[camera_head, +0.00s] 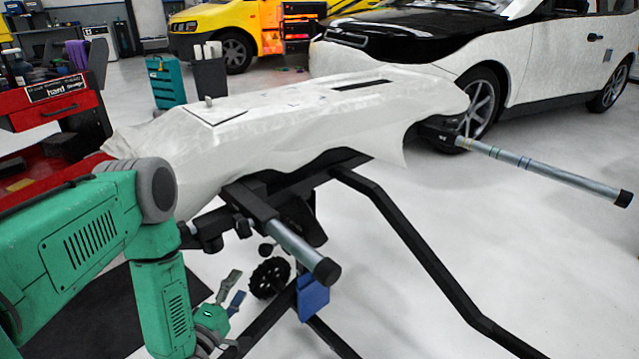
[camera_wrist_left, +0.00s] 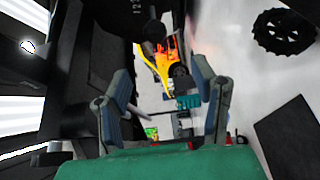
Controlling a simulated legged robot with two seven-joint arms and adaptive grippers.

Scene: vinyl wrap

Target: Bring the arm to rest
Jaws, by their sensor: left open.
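My left arm comes in from the left in the head view and bends downward at the elbow. My left gripper (camera_head: 233,292) hangs low, below the front of the white-covered panel (camera_head: 290,120). Its two fingers are spread with nothing between them. In the left wrist view the open gripper (camera_wrist_left: 163,82) shows both blue-grey fingers apart, with only distant background between them. The panel lies on a black stand (camera_head: 400,225), its white film hanging loosely over the edges. My right arm and gripper are not in view.
A metal tube (camera_head: 295,250) juts from the stand close to my forearm, another tube (camera_head: 540,172) at right. A black wheel knob (camera_head: 270,277) and blue piece (camera_head: 313,296) are near the gripper. A red tool cart (camera_head: 50,115) stands left. Floor at right is clear.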

